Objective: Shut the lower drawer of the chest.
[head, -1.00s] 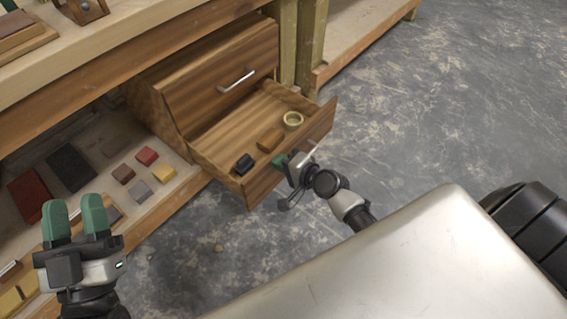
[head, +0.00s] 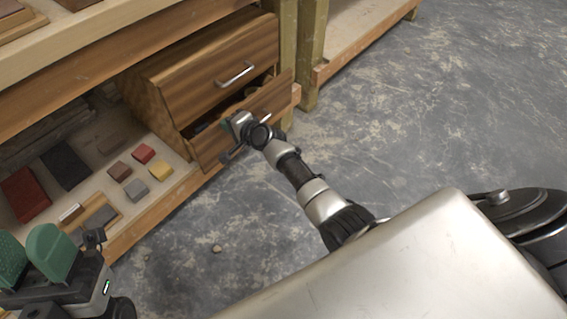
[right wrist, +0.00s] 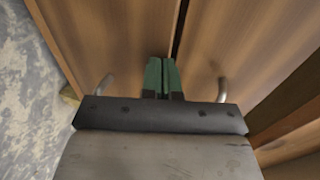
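The wooden chest (head: 205,93) stands at the end of the low shelf. Its lower drawer (head: 212,152) is still out by a small gap, with a dark object and part of a ring showing inside. My right gripper (head: 230,124) is at the drawer front. My left gripper (head: 28,252) is open and empty at the lower left.
The upper drawer (head: 222,80) is shut, with a metal handle. Several coloured blocks lie on the low shelf (head: 150,215) left of the chest. A wooden post (head: 312,50) stands right of the chest. The grey floor (head: 440,120) to the right is clear.

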